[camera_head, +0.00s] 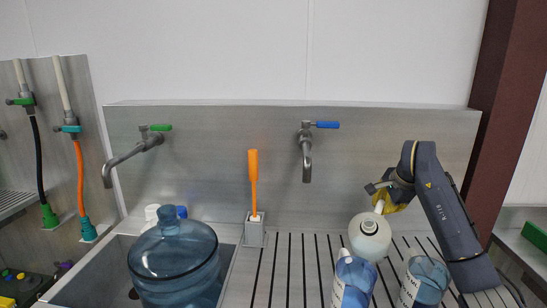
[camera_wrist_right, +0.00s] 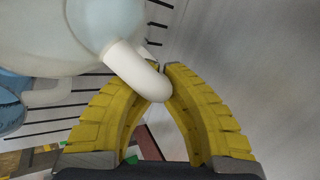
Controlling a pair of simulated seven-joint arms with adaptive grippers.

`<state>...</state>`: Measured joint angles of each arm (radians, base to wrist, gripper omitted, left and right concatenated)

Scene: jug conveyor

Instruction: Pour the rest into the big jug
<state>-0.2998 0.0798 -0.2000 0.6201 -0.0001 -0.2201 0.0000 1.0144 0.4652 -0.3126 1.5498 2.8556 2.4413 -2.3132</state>
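The big jug (camera_head: 172,250) is a large translucent blue bottle with a narrow neck, standing in the sink at the left. A white jug (camera_head: 369,240) is at the right, above or on the slatted drainboard; I cannot tell whether it touches it. My right gripper (camera_head: 383,199) is behind this jug. In the right wrist view, its yellow fingers (camera_wrist_right: 164,70) close around the white handle (camera_wrist_right: 135,70), with the tips nearly together. Two blue labelled jugs (camera_head: 355,283) (camera_head: 424,280) stand in front, cut by the lower edge. My left gripper is out of view.
An orange-handled brush (camera_head: 253,180) stands in a metal holder (camera_head: 254,233) between sink and drainboard. Two taps (camera_head: 130,160) (camera_head: 306,155) project from the metal backsplash. Small bottles (camera_head: 152,212) sit behind the big jug. The drainboard's left part (camera_head: 290,270) is clear.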

